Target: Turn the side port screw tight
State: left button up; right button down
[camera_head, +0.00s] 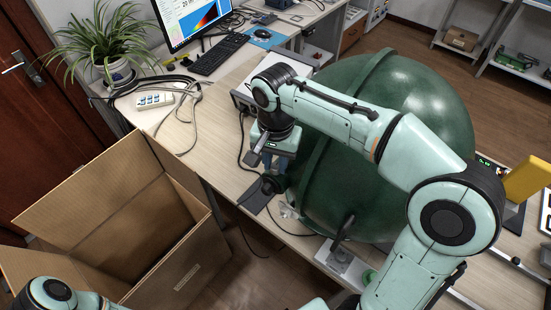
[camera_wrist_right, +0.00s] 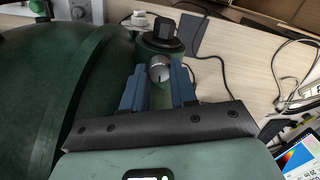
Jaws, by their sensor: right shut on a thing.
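A large dark green sphere (camera_head: 430,95) with a raised flange band sits on the bench in the head view; its curved wall (camera_wrist_right: 45,85) fills the left of the right wrist view. A side port with a black cap (camera_wrist_right: 163,38) sticks out from it. A small silvery side port screw (camera_wrist_right: 160,70) shows between the blue fingertips of my right gripper (camera_wrist_right: 159,75). That gripper is shut on the screw, fingers on either side of it. In the head view my right gripper (camera_head: 275,166) is left of the sphere, its tips partly hidden. My left arm shows at the bottom left; its gripper is out of view.
An open cardboard box (camera_head: 180,262) stands at the lower left. The bench holds a monitor (camera_head: 192,17), a keyboard (camera_head: 219,54), a power strip (camera_head: 155,100) and loose cables near my right gripper. A yellow-topped item (camera_head: 527,180) stands right of the sphere.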

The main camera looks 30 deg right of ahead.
jog(key=m, duration=0.6)
jog(key=shift+m, duration=0.3)
jog(key=m, duration=0.5)
jog(key=shift+s, duration=0.1)
jog(key=shift+m, duration=0.3)
jog(key=c, duration=1.2)
grip_release()
jog(key=shift+o, duration=0.2)
jog(key=shift+r, duration=0.1)
